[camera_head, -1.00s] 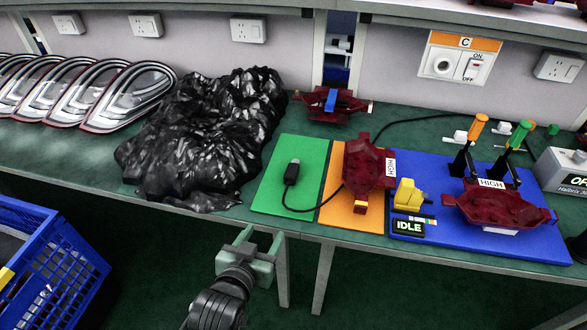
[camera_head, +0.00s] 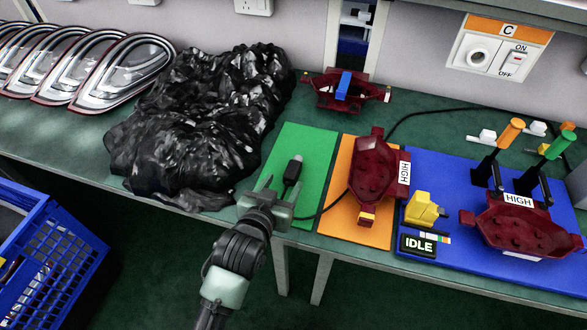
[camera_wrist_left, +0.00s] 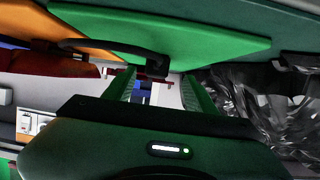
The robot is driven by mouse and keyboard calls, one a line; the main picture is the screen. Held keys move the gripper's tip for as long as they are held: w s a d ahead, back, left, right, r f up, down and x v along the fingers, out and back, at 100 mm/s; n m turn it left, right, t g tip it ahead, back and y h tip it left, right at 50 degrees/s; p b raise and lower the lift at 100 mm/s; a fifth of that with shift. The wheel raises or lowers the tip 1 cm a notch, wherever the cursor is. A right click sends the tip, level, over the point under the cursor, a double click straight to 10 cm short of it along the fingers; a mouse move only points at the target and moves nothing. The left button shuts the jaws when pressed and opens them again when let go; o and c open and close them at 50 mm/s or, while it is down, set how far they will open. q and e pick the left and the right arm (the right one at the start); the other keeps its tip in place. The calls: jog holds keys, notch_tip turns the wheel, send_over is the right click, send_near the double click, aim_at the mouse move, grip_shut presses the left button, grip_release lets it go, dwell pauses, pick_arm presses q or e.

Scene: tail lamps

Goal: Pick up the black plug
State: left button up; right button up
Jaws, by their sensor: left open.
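The black plug (camera_head: 293,168) lies on the green mat (camera_head: 305,144), with its black cable running down and right toward the orange mat. In the left wrist view the plug (camera_wrist_left: 157,66) shows between and just beyond the fingertips. My left gripper (camera_head: 279,184) is open and empty at the front part of the green mat. Its fingers point at the plug, which is near the right finger in the head view. I cannot tell whether a finger touches it. My right gripper is not in view.
A black plastic bag heap (camera_head: 195,135) stands close left of the green mat. A dark red lamp part (camera_head: 377,175) sits on the orange mat (camera_head: 340,218) to the right. A yellow connector (camera_head: 420,209) and IDLE display (camera_head: 418,245) are on the blue mat (camera_head: 450,255).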

aim_at(288, 179)
pick_arm(q)
jog(key=x, duration=0.4)
jog(key=shift+s+d, duration=0.1)
jog(key=shift+d, duration=0.15)
jog(key=shift+f, duration=0.1)
grip_shut()
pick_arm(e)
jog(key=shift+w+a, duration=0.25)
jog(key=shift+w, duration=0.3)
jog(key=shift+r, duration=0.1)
